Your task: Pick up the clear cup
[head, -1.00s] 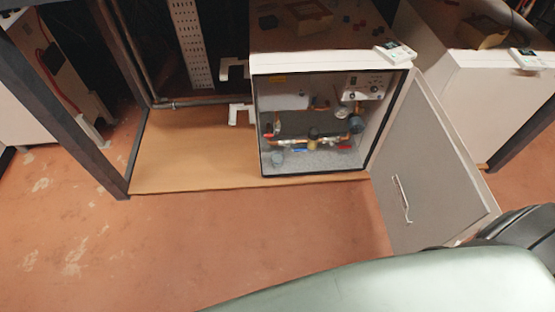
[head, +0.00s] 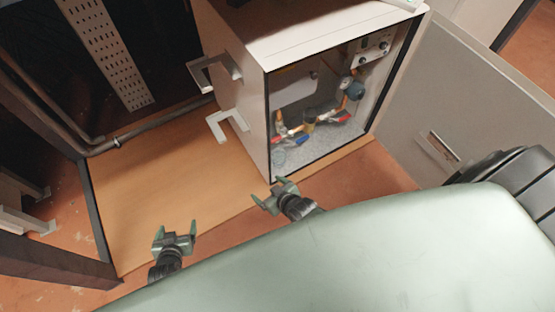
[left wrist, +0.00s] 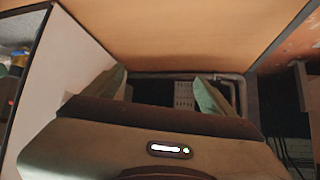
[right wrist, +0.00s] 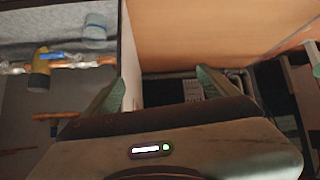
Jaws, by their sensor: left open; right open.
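The clear cup (head: 279,158) is a small bluish see-through cup on the grey floor of the open cabinet, at its front left corner. The cup also shows in the right wrist view (right wrist: 95,31), at the upper left. My right gripper (head: 268,191) is open and empty in front of the cabinet's lower left corner, close to the cup but apart from it. My left gripper (head: 175,228) is open and empty over the front of the wooden board, well left of the cup.
The open door (head: 455,100) is at the right. The wooden board (head: 160,180) is clear.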

